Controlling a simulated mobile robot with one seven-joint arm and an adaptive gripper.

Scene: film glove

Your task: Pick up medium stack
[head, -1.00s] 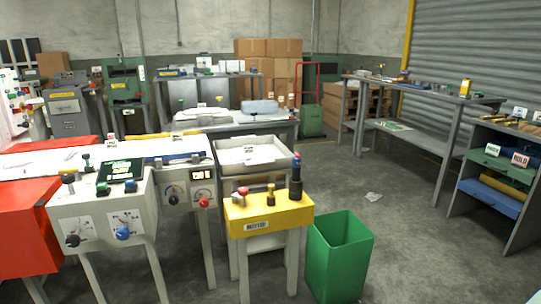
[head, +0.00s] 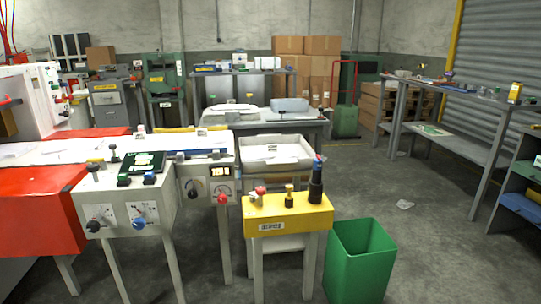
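A yellow block-like stand (head: 280,225) is at the middle front in the head view, with a label on its front face. Three upright pieces of differing height stand on it. A short one with a red top (head: 260,191) is at left, a mid-height brass and dark piece (head: 289,196) is in the middle, and a tall dark piece with a blue and red top (head: 316,180) is at right. The frames do not show clearly which thing is the medium stack; the middle piece is of medium height. My gripper is not in view.
A white machine (head: 125,213) with dials and a red cabinet (head: 35,215) stand left of the yellow stand. A green bin (head: 359,262) stands on the floor to its right. A white tray (head: 275,163) is behind it. The grey floor (head: 435,250) at right is mostly open.

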